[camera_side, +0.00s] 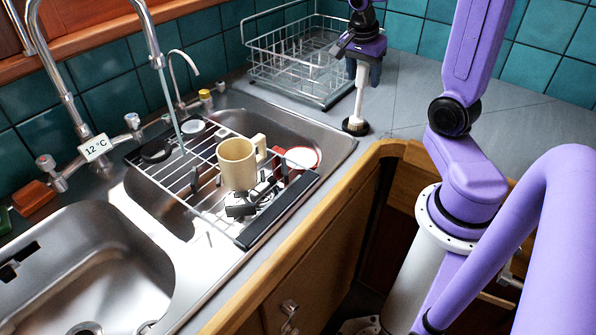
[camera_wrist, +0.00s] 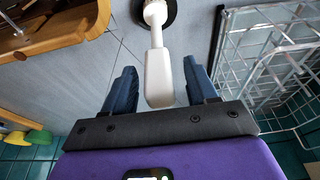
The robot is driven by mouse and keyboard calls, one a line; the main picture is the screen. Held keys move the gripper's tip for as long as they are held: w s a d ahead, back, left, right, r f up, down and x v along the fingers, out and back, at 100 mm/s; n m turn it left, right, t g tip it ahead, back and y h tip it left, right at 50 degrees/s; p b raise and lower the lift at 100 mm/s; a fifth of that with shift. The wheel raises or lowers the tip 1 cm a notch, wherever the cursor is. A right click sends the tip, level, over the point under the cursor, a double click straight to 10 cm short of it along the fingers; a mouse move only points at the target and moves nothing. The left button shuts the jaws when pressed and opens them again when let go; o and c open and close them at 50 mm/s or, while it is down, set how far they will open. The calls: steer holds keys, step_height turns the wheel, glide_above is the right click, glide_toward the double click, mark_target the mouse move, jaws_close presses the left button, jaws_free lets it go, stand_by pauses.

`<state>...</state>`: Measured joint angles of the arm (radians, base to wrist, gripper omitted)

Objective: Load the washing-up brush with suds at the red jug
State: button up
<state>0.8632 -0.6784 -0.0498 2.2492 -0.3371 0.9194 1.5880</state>
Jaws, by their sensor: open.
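The washing-up brush stands upright on the grey counter in the side view, its dark head (camera_side: 355,126) down and its white handle (camera_side: 360,92) up. My gripper (camera_side: 362,68) is above it, pointing down around the handle's top. In the wrist view my gripper (camera_wrist: 159,84) is open, with the brush's white handle (camera_wrist: 158,75) between its blue fingers and gaps on both sides. Suds cannot be made out.
A wire dish rack (camera_side: 300,62) stands behind, left of the brush; it also shows in the wrist view (camera_wrist: 268,55). A wire rack (camera_side: 185,178) with a black-and-white item spans the sink. A tall tap (camera_side: 155,45) arches over it. Counter right of the brush is clear.

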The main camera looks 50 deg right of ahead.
jaws_close()
steer(key=shift+r, duration=0.15)
steer(key=shift+r, duration=2.85)
